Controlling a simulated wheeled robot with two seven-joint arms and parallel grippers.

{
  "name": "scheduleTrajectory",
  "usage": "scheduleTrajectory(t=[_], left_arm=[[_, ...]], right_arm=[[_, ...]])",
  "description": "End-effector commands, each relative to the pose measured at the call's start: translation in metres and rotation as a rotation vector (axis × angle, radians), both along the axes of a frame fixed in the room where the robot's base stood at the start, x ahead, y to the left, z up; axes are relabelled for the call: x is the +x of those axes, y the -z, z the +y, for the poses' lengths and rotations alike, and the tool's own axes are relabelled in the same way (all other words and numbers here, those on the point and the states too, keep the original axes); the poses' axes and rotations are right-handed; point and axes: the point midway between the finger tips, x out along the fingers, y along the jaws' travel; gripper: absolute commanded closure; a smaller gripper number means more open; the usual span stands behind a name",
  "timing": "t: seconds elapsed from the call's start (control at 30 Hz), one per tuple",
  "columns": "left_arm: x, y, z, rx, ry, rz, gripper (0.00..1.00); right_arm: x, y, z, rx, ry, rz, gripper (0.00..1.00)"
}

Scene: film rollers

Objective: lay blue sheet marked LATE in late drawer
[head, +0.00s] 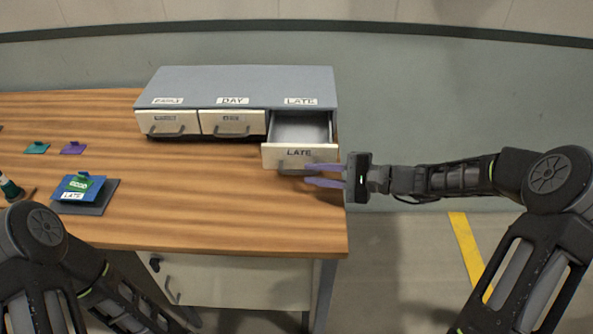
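The blue sheet (62,187) has a white LATE label at its front edge and lies on a dark grey pad (102,200) at the table's left. A smaller green piece with white print lies on top of it. The late drawer (270,157), at the right of the grey cabinet, is pulled out and its visible inside looks empty. My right gripper (308,174) is at the right front of this drawer, its two purple fingers apart, tips close to the drawer's handle. Whether they touch it is unclear. My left arm shows at the lower left; its gripper is out of view.
The grey cabinet (235,82) has two other drawers, both shut: FAMILY (168,122) and DAY (232,122). A teal tag (36,148) and a purple tag (73,148) lie at the left. A green-topped stamp-like object (9,187) stands at the left edge. The middle tabletop is clear.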

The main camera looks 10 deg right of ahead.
Motion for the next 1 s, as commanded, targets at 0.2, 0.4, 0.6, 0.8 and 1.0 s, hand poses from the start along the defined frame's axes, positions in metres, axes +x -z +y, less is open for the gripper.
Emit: scheduleTrajectory(t=[0.2,0.4,0.6,0.8,1.0], left_arm=[[0.0,-0.005,0.0,0.0,0.0,0.0,0.8],[0.0,-0.006,0.0,0.0,0.0,0.0,0.8],[0.0,-0.006,0.0,0.0,0.0,0.0,0.8],[0.0,-0.006,0.0,0.0,0.0,0.0,0.8],[0.0,-0.006,0.0,0.0,0.0,0.0,0.8]], right_arm=[[0.018,0.007,0.029,0.003,-0.003,0.0,0.8],[0.026,0.011,0.042,0.001,-0.001,0.001,0.8],[0.027,0.011,0.042,0.001,0.0,0.001,0.8],[0.027,0.011,0.042,0.0,0.0,0.0,0.92],[0.026,0.011,0.042,0.0,0.0,0.001,1.0]])
